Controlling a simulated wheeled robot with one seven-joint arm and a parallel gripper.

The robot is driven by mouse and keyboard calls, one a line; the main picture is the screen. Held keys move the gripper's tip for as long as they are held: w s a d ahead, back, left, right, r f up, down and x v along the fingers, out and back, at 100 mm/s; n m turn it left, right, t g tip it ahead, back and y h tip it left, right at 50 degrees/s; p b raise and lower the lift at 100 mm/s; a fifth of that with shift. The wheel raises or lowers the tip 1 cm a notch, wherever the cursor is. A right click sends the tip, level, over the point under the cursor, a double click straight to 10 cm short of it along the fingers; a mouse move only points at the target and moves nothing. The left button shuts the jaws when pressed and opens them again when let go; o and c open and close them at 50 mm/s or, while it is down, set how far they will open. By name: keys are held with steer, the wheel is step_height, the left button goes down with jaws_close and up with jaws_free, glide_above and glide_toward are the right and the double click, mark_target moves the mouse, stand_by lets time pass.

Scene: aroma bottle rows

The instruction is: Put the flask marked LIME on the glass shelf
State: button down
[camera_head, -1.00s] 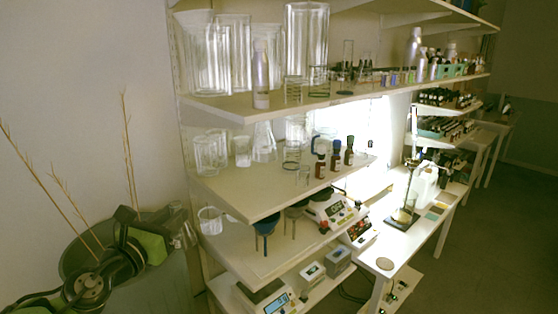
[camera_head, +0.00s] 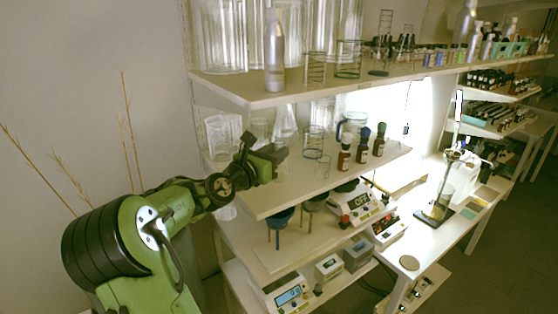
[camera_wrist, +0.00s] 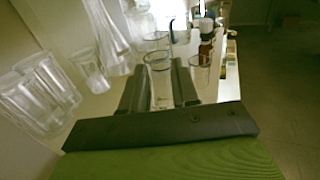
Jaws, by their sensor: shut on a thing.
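My gripper (camera_head: 270,158) reaches over the left part of the middle shelf (camera_head: 270,205). In the wrist view its two dark fingers (camera_wrist: 160,85) are on either side of a clear glass vessel (camera_wrist: 160,92), and it is shut on this vessel. I see no marking on the vessel; the head view does not show it clearly. Several brown bottles (camera_head: 344,160) with dark or blue caps and labels stand on the same shelf to the right; one shows in the wrist view (camera_wrist: 205,45). Their labels are too small to read, so I cannot tell which flask says LIME.
Clear glassware stands close around my gripper, including a tall flask (camera_wrist: 105,35), a tumbler (camera_wrist: 90,72) and a small glass (camera_wrist: 200,68). The upper shelf (camera_head: 300,92) holds a silver bottle (camera_head: 274,55) and glass jars. Scales (camera_head: 355,205) stand below.

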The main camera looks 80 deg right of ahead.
steer(key=shift+s+d+r, duration=0.1)
steer(key=shift+s+d, duration=0.05)
steer(key=shift+d, duration=0.3)
step_height(320, 180, down, 3)
steer(key=shift+d+f, duration=0.1)
steer(key=shift+f, duration=0.25)
steer(key=c, duration=1.3)
jaws_free()
steer(key=shift+f+b, duration=0.1)
steer(key=shift+b, duration=0.2)
steer(key=o, duration=0.5)
steer(key=shift+c, duration=0.2)
